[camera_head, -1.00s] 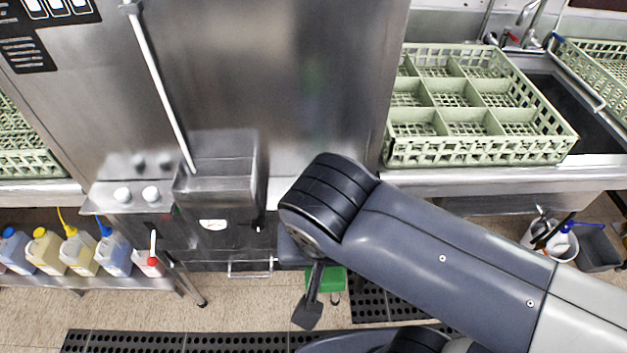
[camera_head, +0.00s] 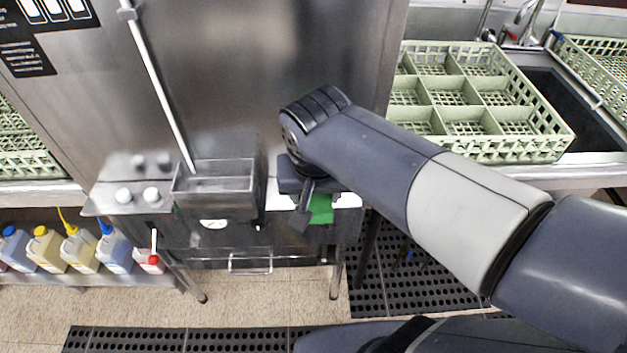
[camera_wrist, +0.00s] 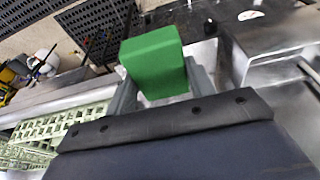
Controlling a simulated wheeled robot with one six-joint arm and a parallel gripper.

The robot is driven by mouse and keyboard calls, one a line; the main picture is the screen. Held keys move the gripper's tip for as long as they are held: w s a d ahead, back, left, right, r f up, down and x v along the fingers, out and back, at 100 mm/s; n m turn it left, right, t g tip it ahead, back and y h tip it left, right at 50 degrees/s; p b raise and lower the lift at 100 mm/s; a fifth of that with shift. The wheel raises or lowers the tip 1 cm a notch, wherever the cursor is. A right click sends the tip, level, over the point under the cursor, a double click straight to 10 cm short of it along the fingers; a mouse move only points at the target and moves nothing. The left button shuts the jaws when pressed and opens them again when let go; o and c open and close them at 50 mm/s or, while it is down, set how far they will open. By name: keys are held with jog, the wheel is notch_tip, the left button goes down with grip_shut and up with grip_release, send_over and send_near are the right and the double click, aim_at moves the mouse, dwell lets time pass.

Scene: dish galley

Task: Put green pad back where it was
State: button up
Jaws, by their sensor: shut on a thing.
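The green pad (camera_wrist: 154,58) is a block held between the two fingers of my gripper (camera_wrist: 160,82) in the wrist view. In the head view the green pad (camera_head: 320,209) shows partly below my wrist, in front of the steel machine and left of the rack counter. The gripper is shut on the pad. I cannot tell whether the pad touches any surface.
A pale green divided rack (camera_head: 480,150) sits on the counter at right, beside a sink (camera_head: 560,100). Several bottles (camera_head: 50,250) stand on a low shelf at left. A steel box (camera_head: 215,185) juts from the machine. Black perforated mats (camera_head: 400,285) lie on the floor.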

jog(key=w+f, duration=0.1)
jog(key=w, duration=0.3)
jog(key=w+f+p, duration=0.1)
jog(key=w, duration=0.2)
jog(key=shift+w+d+f, duration=0.1)
jog(key=shift+d+f, duration=0.05)
jog(key=shift+f, duration=0.15)
notch_tip(320, 180, down, 4)
jog(key=shift+w+f, duration=0.1)
jog(key=shift+w, duration=0.05)
jog(key=shift+f, duration=0.1)
jog(key=shift+f, duration=0.1)
jog(key=o, duration=0.9)
jog(key=shift+r, duration=0.2)
